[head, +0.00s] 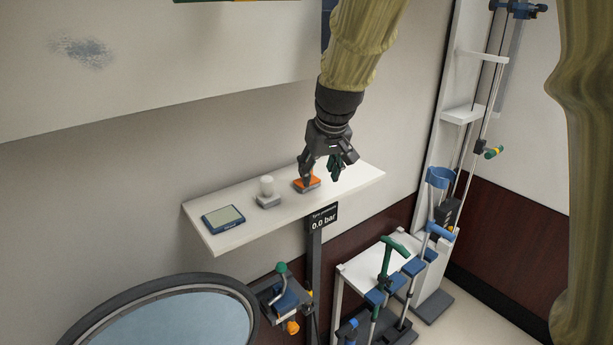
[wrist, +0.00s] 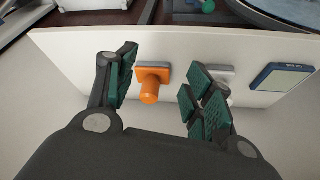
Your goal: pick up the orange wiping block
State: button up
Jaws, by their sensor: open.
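The orange wiping block (head: 309,183) sits on a white wall shelf (head: 236,232), near the shelf's right part in the head view. In the wrist view the orange wiping block (wrist: 151,81) shows a flat base with a round knob on top. My gripper (head: 325,177) is open above the shelf, close to the block. In the wrist view its two green-padded fingers (wrist: 156,84) stand on either side of the block, with visible gaps. Part of the block is hidden behind a finger in the head view. I cannot tell whether a finger touches it.
A grey base with a white knob (head: 267,191) and a blue device with a pale screen (head: 224,218) stand left of the block on the shelf. The wall is close behind.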

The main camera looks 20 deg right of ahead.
jog(key=shift+w+a+p, duration=0.15)
jog(key=shift+w+p, duration=1.35)
jog(key=shift+w, duration=1.7)
jog(key=shift+p+x, duration=1.15)
jog(key=shift+x, duration=1.35)
jog(key=shift+f, duration=0.1)
jog(key=c, duration=1.1)
